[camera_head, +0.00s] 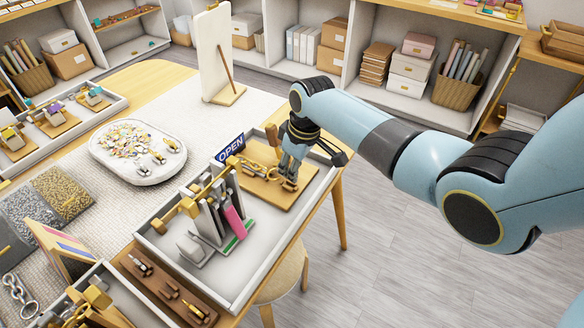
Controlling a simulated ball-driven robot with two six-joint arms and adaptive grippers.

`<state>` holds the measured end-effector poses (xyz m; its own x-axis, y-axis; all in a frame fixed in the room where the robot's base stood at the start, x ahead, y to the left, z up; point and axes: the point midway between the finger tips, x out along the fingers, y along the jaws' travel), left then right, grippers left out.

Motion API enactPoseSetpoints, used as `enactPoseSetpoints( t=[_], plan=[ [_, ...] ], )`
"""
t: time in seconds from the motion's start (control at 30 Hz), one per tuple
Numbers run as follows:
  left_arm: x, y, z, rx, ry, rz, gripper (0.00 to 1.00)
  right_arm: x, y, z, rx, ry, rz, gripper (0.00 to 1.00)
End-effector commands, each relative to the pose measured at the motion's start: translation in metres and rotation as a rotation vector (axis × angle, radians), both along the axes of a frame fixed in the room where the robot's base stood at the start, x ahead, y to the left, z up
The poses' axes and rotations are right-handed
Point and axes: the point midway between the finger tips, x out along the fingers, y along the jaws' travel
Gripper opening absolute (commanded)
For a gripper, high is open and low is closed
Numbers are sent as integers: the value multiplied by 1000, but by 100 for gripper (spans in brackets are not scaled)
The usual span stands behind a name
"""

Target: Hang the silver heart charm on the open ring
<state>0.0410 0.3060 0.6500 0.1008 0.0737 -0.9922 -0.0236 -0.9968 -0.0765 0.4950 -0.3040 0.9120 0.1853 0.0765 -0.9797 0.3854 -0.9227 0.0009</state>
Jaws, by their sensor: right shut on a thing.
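My right gripper (289,176) reaches in from the right and points down at a wooden board (262,193) in the white tray (310,205). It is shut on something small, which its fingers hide. Gold-coloured ring-like parts (272,174) lie on the board beside the fingers. I cannot tell which is the open ring. I cannot make out the silver heart charm for certain. A white oval dish (150,178) at the left centre holds many small charms, with a few larger pieces at its right. My left gripper is not in view.
A blue OPEN sign (230,148) stands behind the board. A rack of grey and pink pieces (212,222) stands left of the gripper. A white upright panel (214,55) is at the back. Open mat (195,135) lies between dish and tray.

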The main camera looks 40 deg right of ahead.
Motion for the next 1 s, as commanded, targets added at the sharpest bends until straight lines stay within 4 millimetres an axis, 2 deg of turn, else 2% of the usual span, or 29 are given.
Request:
enactPoseSetpoints(
  t=[1.0],
  plan=[
    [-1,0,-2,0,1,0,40,0,0,-11,0,0,0,0]
  ],
)
